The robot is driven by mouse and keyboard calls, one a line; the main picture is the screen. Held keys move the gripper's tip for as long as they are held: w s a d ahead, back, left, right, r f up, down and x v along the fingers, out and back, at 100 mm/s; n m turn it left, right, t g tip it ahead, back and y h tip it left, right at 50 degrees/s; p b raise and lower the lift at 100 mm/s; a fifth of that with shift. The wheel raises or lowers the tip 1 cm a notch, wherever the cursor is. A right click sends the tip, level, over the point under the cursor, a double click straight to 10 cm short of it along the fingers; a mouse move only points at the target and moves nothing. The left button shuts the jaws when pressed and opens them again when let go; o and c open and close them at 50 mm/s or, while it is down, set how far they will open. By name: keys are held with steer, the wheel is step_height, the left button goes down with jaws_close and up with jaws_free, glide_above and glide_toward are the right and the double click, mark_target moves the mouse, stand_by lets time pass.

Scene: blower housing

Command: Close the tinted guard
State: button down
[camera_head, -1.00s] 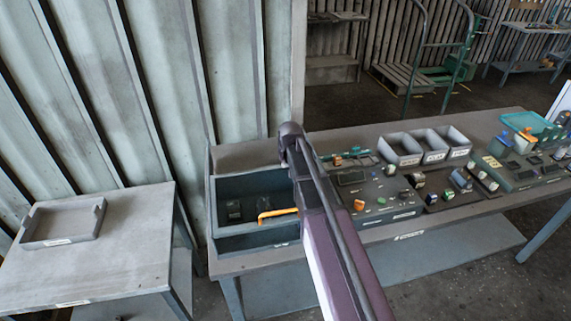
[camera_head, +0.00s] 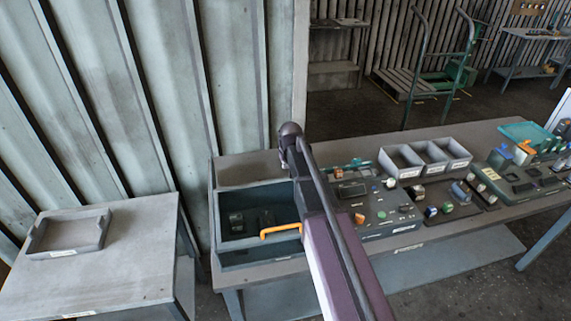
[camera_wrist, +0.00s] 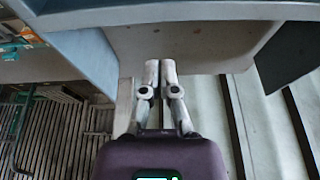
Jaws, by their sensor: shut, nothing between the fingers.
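The housing is a blue-grey box (camera_head: 232,258) on the left end of the bench. The tinted guard (camera_head: 262,200) appears as a dark panel across its front, with grey parts behind it. An orange handle (camera_head: 281,230) sits along the guard's lower edge, its right end close to my arm in the picture. How far the guard stands open is not clear. My gripper (camera_wrist: 160,66) is shut and empty in the wrist view, its tips before a beige-grey surface (camera_wrist: 200,45) beside a blue-grey wall (camera_wrist: 85,55). My arm hides the gripper in the head view.
The bench (camera_head: 262,170) holds three open grey bins (camera_head: 425,160) and several small parts on dark boards right of the housing. A side table (camera_head: 120,262) with a shallow tray (camera_head: 68,235) stands at left. The corrugated wall (camera_head: 170,90) is close behind.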

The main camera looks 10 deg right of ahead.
steer(key=shift+p+v, duration=2.15)
steer(key=shift+v, duration=0.5)
